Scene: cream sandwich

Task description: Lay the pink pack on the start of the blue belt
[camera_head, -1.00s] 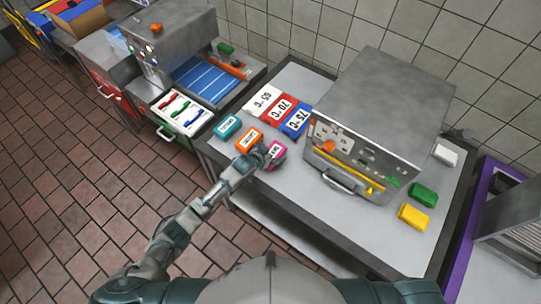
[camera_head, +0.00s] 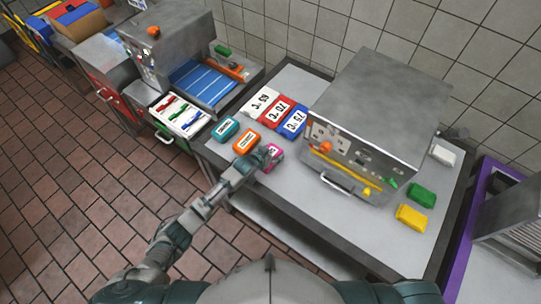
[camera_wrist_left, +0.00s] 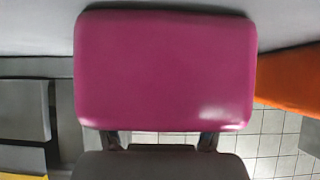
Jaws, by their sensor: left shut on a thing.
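The pink pack (camera_head: 273,153) is at the near left part of the grey table, right of the orange pack (camera_head: 246,141). My left gripper (camera_head: 264,158) is shut on the pink pack and partly covers it. In the left wrist view the pink pack (camera_wrist_left: 165,70) fills the middle, with the finger parts (camera_wrist_left: 160,141) at its lower edge. I cannot tell whether it is clear of the table. The blue belt (camera_head: 200,80) is at the back left, beside a grey machine, and holds no pack. My right gripper is out of view.
A teal pack (camera_head: 225,129) stands left of the orange one. A large grey machine (camera_head: 380,110) stands right of the pink pack.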

